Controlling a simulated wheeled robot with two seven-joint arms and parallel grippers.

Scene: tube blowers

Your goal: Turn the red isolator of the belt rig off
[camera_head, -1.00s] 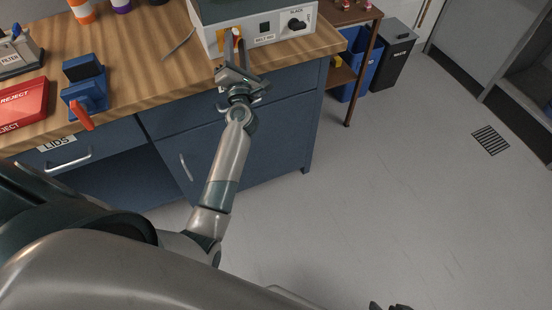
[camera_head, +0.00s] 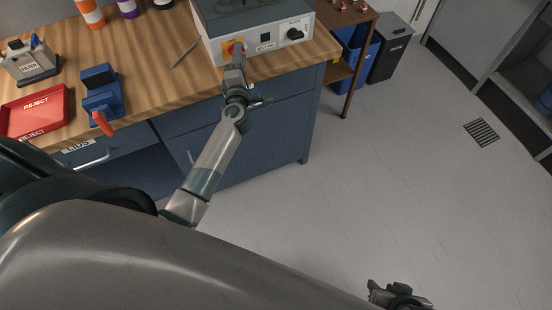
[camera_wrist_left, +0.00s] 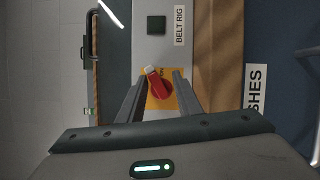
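The red isolator (camera_wrist_left: 160,88) is a rotary handle with a pale tip on a yellow plate (camera_wrist_left: 152,103). In the left wrist view its handle is tilted, with the tip toward the upper left. It sits on the front panel of the belt rig (camera_head: 213,50), by a BELT RIG label (camera_wrist_left: 180,26). My left gripper (camera_head: 236,52) is at the isolator. Its two fingers are apart on either side of the handle, with gaps visible. In the head view it partly covers the isolator. My right gripper (camera_head: 392,290) is low at the bottom edge, its fingers unclear.
The panel also has a dark square (camera_head: 265,38) and a black knob (camera_head: 295,34). A thin tool (camera_head: 184,53) lies left of the rig. A blue device with an orange handle (camera_head: 102,95) and a red REJECT tray (camera_head: 35,112) stand further left. Open floor lies to the right.

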